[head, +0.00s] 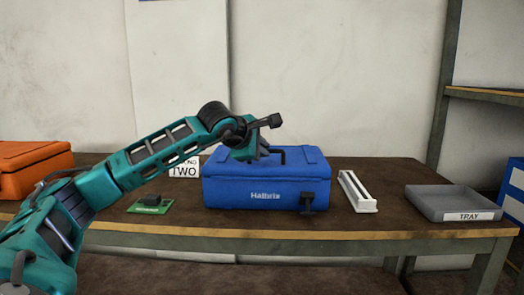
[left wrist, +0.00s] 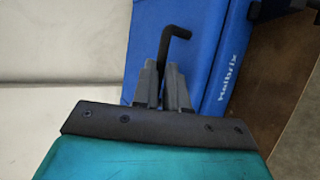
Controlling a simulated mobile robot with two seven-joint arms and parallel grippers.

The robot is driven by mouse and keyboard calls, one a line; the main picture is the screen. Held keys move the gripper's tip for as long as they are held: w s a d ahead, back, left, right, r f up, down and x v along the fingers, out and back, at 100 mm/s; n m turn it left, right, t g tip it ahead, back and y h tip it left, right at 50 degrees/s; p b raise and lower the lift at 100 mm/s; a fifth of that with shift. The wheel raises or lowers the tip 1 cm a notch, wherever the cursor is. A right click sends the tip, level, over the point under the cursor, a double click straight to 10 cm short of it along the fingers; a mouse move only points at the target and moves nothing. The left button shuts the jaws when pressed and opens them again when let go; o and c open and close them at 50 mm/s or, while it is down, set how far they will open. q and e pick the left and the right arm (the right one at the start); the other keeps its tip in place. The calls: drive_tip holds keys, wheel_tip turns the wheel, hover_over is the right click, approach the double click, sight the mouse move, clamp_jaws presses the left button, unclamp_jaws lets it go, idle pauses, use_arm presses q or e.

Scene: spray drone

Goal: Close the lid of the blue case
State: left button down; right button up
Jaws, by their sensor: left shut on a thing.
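The blue case (head: 250,195) stands on the table with white lettering on its front. Its lid (head: 308,160) appears to lie down flat on the body; I see no clear gap. A black handle (head: 283,153) stands up from the lid, and its bent bar also shows in the left wrist view (left wrist: 176,35). My left gripper (head: 264,154) is over the lid, shut on the handle; its two grey fingers (left wrist: 164,85) sit around the bar. A black latch (head: 308,203) hangs at the right of the case front. My right gripper is not in view.
A white slotted holder (head: 356,192) and a grey tray (head: 452,202) are to the right. An orange case (head: 35,165) sits at far left.

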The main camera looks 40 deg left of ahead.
use_arm(q)
drive_tip(key=shift+s+d+f, duration=0.1)
drive_tip(key=shift+d+f, duration=0.15)
drive_tip(key=shift+f, duration=0.45)
drive_tip(key=shift+s+d+f, duration=0.1)
drive_tip(key=shift+d+f, duration=0.15)
drive_tip(key=shift+f, duration=0.4)
drive_tip(key=c, duration=1.4)
unclamp_jaws()
drive_tip(key=shift+s, duration=0.1)
drive_tip(key=shift+c, duration=0.2)
drive_tip(key=shift+r, duration=0.1)
drive_tip(key=r+v, duration=0.1)
drive_tip(key=v, duration=1.2)
drive_tip(key=shift+a+r, duration=0.2)
drive_tip(key=shift+r, duration=0.15)
